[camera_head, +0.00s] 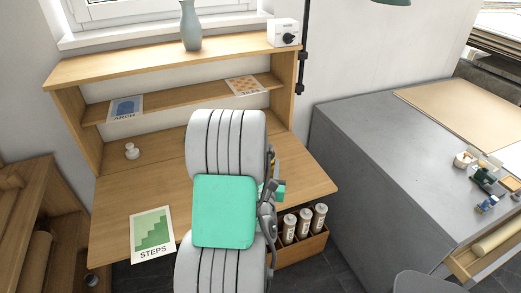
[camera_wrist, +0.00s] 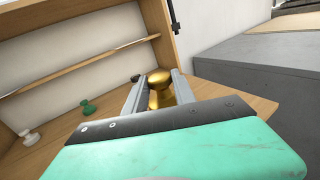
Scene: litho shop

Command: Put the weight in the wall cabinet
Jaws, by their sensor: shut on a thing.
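A brass-coloured, rounded weight (camera_wrist: 159,97) sits between the two grey fingers of my gripper (camera_wrist: 158,85) in the wrist view. The fingers are shut on it, over the wooden desk. I cannot tell whether the weight touches the desktop. In the head view my own arm hides most of the gripper and the weight. No wall cabinet with doors can be made out in either view; an open wooden shelf unit (camera_head: 75,117) stands at the back of the desk.
On the desk (camera_head: 110,200) are a white knob-shaped piece (camera_head: 131,151), a green one (camera_wrist: 88,106) and a STEPS card (camera_head: 152,236). A vase (camera_head: 190,27) and a white box (camera_head: 283,32) stand on top of the shelf. A grey counter (camera_head: 370,125) stands to the right.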

